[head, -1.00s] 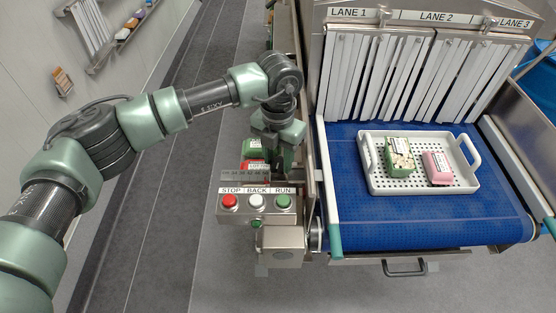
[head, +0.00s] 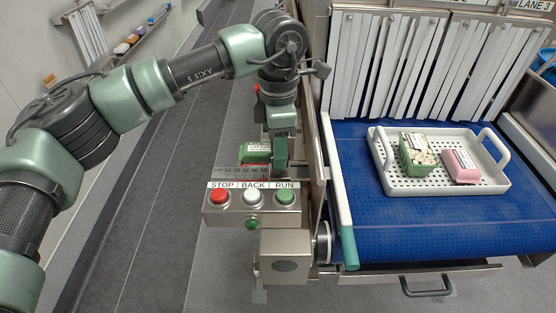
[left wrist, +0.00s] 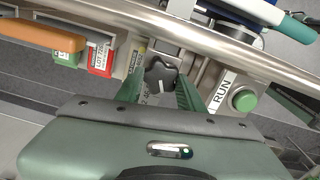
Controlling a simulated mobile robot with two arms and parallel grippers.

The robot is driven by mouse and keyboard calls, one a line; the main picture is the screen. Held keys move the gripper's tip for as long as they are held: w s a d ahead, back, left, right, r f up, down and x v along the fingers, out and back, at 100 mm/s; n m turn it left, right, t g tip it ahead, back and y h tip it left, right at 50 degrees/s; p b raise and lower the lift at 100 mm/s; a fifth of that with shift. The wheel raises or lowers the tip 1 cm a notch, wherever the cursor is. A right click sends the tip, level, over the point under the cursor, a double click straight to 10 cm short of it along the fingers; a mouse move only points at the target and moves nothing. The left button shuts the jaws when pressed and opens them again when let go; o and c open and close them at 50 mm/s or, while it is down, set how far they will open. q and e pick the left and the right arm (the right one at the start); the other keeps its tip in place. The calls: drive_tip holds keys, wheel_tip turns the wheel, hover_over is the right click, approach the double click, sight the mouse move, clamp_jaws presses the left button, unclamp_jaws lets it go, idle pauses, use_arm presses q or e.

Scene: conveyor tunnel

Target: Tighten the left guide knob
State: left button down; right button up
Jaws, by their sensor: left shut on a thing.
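The left guide knob (left wrist: 160,77) is a dark, lobed knob with a pale line on it. It shows in the left wrist view, below the long steel rail (left wrist: 220,37). My left gripper (left wrist: 161,92) has its green fingers on either side of the knob and is shut on it. In the head view my left gripper (head: 280,156) points down beside the conveyor's left side, behind the button box; the knob is hidden there by the gripper. My right gripper is in neither current view.
The button box (head: 252,208) with red STOP, white BACK and green RUN buttons stands just in front of my gripper. The green RUN button (left wrist: 244,99) is close to the fingers. A white tray (head: 440,184) with two packs rests on the blue belt (head: 400,230).

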use_arm(q)
drive_tip(key=m+b, duration=0.2)
drive_tip(key=m, duration=0.2)
drive_tip(key=shift+m, duration=0.3)
drive_tip(key=m+b, duration=0.1)
drive_tip(key=m, duration=0.4)
drive_tip(key=shift+d, duration=0.1)
drive_tip(key=m, duration=0.6)
drive_tip(key=shift+m, duration=0.4)
drive_tip(key=m, duration=0.6)
drive_tip(key=shift+m, duration=0.4)
drive_tip(key=c, duration=0.9)
unclamp_jaws()
drive_tip(key=shift+r+b, duration=0.6)
drive_tip(key=shift+r, duration=3.3)
